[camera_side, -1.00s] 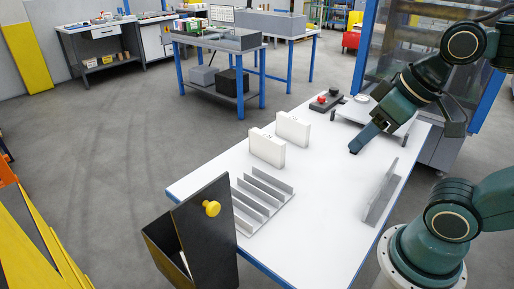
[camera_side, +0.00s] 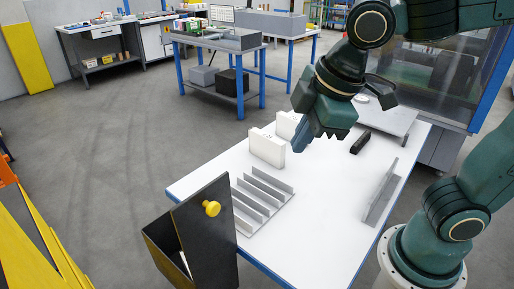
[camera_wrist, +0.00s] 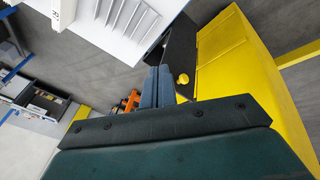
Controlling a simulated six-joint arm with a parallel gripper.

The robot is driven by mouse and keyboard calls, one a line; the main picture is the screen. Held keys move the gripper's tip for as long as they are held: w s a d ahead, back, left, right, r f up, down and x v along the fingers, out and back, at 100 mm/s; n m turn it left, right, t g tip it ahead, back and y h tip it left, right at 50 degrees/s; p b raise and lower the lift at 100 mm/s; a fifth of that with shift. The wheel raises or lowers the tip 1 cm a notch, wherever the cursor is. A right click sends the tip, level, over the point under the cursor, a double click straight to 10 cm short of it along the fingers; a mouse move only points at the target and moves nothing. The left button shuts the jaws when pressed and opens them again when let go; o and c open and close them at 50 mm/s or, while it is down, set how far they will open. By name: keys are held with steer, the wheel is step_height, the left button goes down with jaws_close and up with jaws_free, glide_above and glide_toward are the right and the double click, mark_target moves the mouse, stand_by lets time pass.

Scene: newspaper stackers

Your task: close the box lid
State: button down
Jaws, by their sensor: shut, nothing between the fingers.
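The box (camera_side: 163,247) stands at the front left end of the white table. Its dark lid (camera_side: 208,238) stands up open, with a round yellow knob (camera_side: 211,208) on its face. In the wrist view the dark lid (camera_wrist: 181,45) and the yellow knob (camera_wrist: 183,79) show just beyond my fingers. My gripper (camera_side: 301,136) is shut and empty, with blue-grey fingers. It hangs above the table near the white blocks, up and to the right of the knob and apart from it. In the wrist view the shut fingers (camera_wrist: 158,88) point toward the lid area.
A grey slotted rack (camera_side: 262,199) lies on the white table (camera_side: 320,220) right of the lid. White blocks (camera_side: 267,148) stand behind it, one partly hidden by my gripper. A grey upright plate (camera_side: 380,194) stands at the right. The table between rack and plate is clear.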

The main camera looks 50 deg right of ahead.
steer(key=a+f+n, duration=0.2)
steer(key=a+n, duration=0.5)
steer(key=a, duration=0.5)
steer(key=shift+a, duration=0.4)
steer(key=w+f, duration=0.7)
steer(key=f, duration=0.2)
steer(key=shift+w+d+f, duration=0.15)
steer(key=shift+d+f, duration=0.05)
steer(key=shift+f, duration=0.1)
steer(key=shift+w, duration=0.1)
